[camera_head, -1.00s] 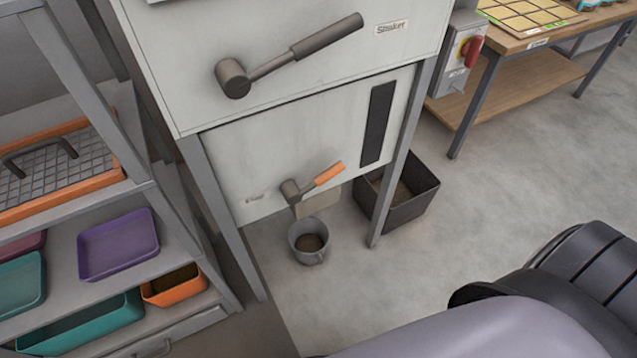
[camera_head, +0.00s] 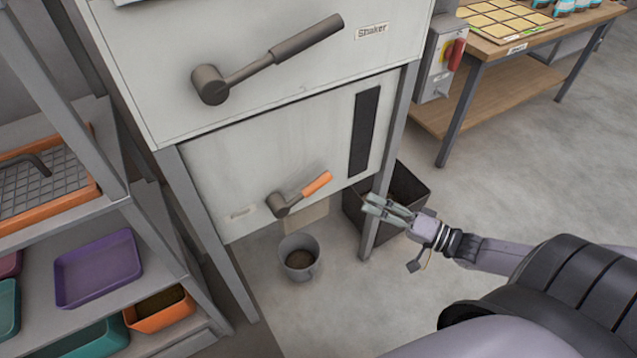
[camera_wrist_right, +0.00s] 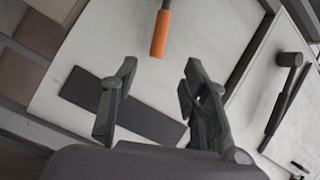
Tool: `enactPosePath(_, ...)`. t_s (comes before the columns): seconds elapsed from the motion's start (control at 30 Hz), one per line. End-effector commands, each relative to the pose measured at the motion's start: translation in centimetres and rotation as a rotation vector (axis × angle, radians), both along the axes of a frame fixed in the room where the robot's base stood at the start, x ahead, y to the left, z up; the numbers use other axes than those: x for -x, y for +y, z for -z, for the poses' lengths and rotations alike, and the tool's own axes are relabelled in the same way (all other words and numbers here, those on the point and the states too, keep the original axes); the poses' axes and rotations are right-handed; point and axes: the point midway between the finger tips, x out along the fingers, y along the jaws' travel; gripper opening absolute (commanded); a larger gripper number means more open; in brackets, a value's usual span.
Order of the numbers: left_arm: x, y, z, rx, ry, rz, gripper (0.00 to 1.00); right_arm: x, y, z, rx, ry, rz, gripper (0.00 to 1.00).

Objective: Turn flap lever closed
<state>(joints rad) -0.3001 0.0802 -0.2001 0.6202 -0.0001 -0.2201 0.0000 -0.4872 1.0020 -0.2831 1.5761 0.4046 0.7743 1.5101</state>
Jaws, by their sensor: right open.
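The flap lever (camera_head: 296,196) is on the lower front panel of the grey machine. It has a dark round hub and an orange grip, which points up and to the right. My right gripper (camera_head: 374,208) is to the right of the lever, in front of the machine's front right leg, and apart from the lever. In the right wrist view the orange grip (camera_wrist_right: 160,34) is ahead of the open, empty fingers (camera_wrist_right: 155,95), with a gap between. A grey cup (camera_head: 299,258) with brown material inside stands on the floor below the lever. My left gripper is not in view.
A larger shaker lever (camera_head: 266,58) is on the panel above. A black bin (camera_head: 408,205) stands behind my right gripper. A shelf with trays (camera_head: 97,268) is at the left. A switch box (camera_head: 440,55) and a wooden table (camera_head: 530,45) are at the right.

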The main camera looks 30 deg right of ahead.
Motion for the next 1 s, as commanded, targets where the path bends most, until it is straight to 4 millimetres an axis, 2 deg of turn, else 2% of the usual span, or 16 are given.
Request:
enactPosePath(0.4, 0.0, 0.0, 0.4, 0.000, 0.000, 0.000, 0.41, -7.9, 4.6, -0.1, 0.001, -0.007, 0.002, 0.41)
enactPosePath(0.6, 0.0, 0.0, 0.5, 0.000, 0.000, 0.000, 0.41, -11.2, 6.5, -0.1, 0.002, -0.005, 0.002, 0.41)
enactPosePath(0.8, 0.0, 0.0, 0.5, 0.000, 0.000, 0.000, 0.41, -13.0, 7.6, 0.0, 0.002, -0.002, 0.003, 0.41)
enactPosePath(1.0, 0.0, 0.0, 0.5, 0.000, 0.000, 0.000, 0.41, -13.5, 7.9, 0.0, 0.004, -0.001, 0.002, 0.41)
